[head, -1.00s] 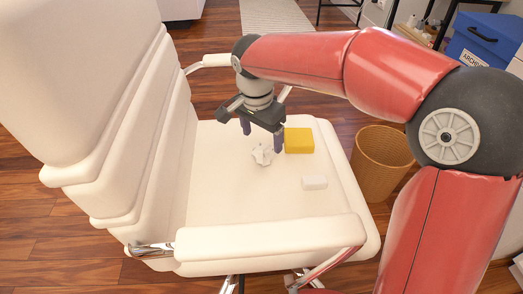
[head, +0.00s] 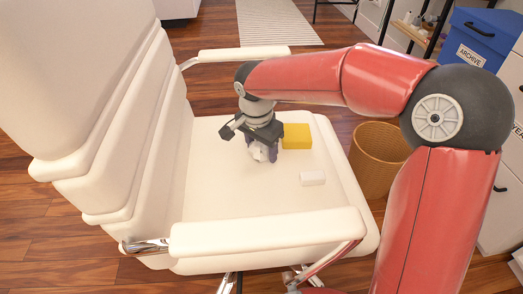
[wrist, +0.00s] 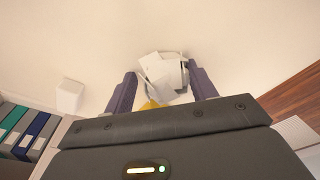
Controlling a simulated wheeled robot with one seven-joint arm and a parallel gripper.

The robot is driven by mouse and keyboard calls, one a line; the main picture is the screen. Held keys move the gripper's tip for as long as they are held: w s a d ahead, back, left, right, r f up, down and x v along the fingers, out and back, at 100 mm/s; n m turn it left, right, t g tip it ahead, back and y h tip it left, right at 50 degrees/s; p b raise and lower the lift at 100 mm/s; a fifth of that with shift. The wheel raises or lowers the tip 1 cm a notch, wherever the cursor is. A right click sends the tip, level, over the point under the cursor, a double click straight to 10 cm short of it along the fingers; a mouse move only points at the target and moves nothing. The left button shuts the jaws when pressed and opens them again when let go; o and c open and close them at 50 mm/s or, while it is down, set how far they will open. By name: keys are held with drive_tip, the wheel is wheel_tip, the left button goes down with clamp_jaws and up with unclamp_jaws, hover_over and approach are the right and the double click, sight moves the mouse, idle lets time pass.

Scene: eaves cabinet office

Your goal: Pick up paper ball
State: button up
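The crumpled white paper ball (head: 257,152) lies on the cream seat of the office chair (head: 215,190). My gripper (head: 262,154) is lowered over it, pointing down. In the wrist view the paper ball (wrist: 163,76) sits between the two fingertips of my gripper (wrist: 161,78), which are apart, one on each side. The right fingertip is very close to the ball; whether it touches is unclear. A small gap shows on the left side.
A yellow block (head: 297,136) lies just right of my gripper, and a small white block (head: 312,178) lies nearer the front. The chair's backrest (head: 85,90) and armrests (head: 265,233) bound the seat. A wicker basket (head: 376,160) stands right of the chair.

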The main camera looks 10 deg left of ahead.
drive_tip(key=c, duration=0.5)
